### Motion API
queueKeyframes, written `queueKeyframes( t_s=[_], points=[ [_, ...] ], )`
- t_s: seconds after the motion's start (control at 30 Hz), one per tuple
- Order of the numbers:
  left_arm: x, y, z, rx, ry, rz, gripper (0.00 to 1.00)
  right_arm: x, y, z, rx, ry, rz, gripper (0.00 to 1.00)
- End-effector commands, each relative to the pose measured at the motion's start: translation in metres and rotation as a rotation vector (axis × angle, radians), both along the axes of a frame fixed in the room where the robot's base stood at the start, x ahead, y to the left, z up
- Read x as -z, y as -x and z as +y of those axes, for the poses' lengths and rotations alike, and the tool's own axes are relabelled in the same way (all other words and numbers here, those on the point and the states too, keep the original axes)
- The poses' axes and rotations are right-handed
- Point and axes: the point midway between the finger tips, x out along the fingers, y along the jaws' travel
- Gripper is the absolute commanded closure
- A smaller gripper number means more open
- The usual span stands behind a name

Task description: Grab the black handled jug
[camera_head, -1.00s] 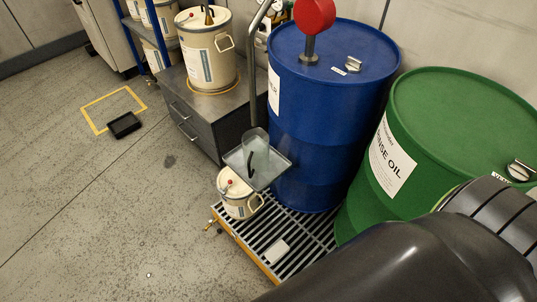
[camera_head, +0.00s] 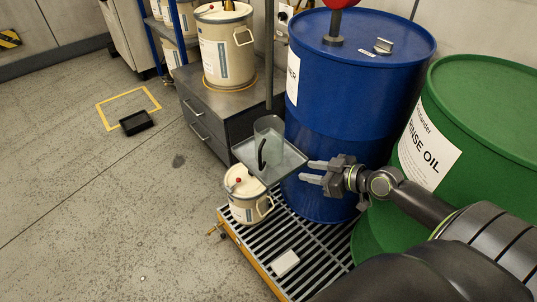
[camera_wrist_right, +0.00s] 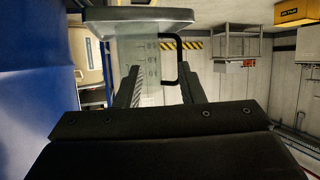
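The clear jug (camera_head: 269,132) with a black handle (camera_head: 262,152) stands upright on a small grey tray (camera_head: 290,160) beside the blue drum. My right gripper (camera_head: 308,171) is just right of the tray, with its two fingers apart and pointing left toward the jug. Nothing is between the fingers in the head view. In the right wrist view the jug (camera_wrist_right: 150,62) appears upside down beyond the spread fingers, its handle (camera_wrist_right: 181,62) near the right-hand finger. I cannot tell the exact gap from fingers to jug. My left gripper is not in view.
The blue drum (camera_head: 345,100) stands close behind my right gripper, and the green drum (camera_head: 490,110) is at the right. A cream bucket (camera_head: 245,206) stands below the tray on the grated pallet (camera_head: 270,240). A grey cabinet (camera_head: 215,115) is behind. The floor at left is mostly clear.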

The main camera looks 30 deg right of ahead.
Motion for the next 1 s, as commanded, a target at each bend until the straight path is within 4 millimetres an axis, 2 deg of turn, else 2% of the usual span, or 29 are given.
queueKeyframes(
  t_s=[0.1,0.27,1.0],
  points=[
    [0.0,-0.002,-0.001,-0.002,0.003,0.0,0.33,-0.014,0.004,0.018,-0.066,-0.011,-0.024,0.65],
    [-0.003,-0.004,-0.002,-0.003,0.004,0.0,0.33,-0.02,0.0,0.029,-0.092,-0.02,-0.036,0.65],
    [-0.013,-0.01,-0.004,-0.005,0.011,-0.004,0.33,0.023,-0.089,0.079,-0.088,-0.02,-0.034,0.65]
  ],
)
